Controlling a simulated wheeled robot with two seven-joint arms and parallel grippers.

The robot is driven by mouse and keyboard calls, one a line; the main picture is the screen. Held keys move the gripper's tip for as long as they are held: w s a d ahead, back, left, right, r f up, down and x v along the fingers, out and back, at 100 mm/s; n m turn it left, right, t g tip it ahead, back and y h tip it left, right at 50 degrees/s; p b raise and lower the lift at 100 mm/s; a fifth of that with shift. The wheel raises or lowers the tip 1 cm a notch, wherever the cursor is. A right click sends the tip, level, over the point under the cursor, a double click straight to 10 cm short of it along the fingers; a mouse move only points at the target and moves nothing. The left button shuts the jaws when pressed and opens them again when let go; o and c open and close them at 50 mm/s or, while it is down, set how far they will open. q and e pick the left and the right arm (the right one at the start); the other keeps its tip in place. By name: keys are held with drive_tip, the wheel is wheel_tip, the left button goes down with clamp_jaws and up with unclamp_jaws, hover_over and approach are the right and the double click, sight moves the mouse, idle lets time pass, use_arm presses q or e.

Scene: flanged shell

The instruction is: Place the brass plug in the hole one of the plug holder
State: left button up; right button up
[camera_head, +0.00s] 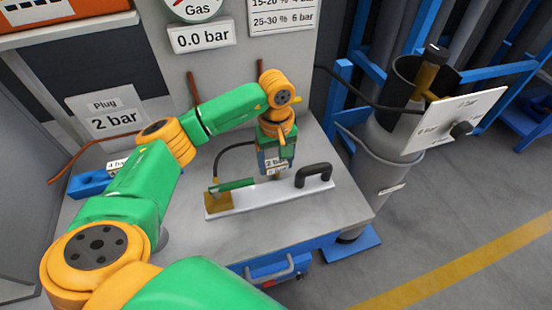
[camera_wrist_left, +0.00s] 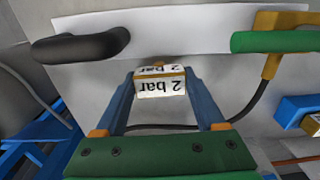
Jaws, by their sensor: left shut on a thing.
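My left gripper (camera_head: 275,165) is shut on a plug with a white label reading "2 bar" (camera_wrist_left: 160,86). Its blue fingers stand on both sides of the label in the left wrist view. In the head view the plug is over the white plate, behind its front edge; whether it touches the plate I cannot tell. A blue block (camera_head: 88,186), which looks like the plug holder, lies at the left of the bench with another labelled plug by it. It also shows at the right edge of the left wrist view (camera_wrist_left: 296,110). Its holes are not clear. My right gripper is out of view.
The white plate (camera_head: 240,205) carries a black handle (camera_head: 314,174), a brass block (camera_head: 217,202) and a green bar (camera_head: 232,185). A cable curves behind my gripper. A grey cylinder (camera_head: 375,170) with a white panel stands right of the bench. The bench front is clear.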

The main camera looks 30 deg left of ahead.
use_arm(q)
drive_tip(key=shift+w+f+b, duration=0.1)
drive_tip(key=shift+f+b, duration=0.25)
drive_tip(key=shift+f, duration=0.05)
drive_tip(key=o, duration=1.4)
drive_tip(key=shift+r+p, duration=0.35)
drive_tip(key=shift+r+b, duration=0.3)
drive_tip(key=shift+r, duration=0.05)
wheel_tip(320, 180, up, 6)
drive_tip(key=shift+r+b, duration=0.25)
drive_tip(key=shift+b, duration=0.4)
wheel_tip(320, 180, up, 4)
drive_tip(key=p, duration=0.1)
drive_tip(key=t+y+b, duration=0.2)
drive_tip(key=t+y, duration=0.1)
hover_over(280, 166)
drive_tip(key=s+d, duration=0.1)
drive_tip(key=d, duration=0.1)
drive_tip(key=f, duration=0.5)
drive_tip(key=shift+s+a+f, duration=0.2)
drive_tip(key=shift+f, duration=0.05)
drive_tip(key=x, duration=0.3)
drive_tip(key=a+x, duration=0.1)
drive_tip(key=x, duration=0.2)
drive_tip(key=shift+f, duration=0.2)
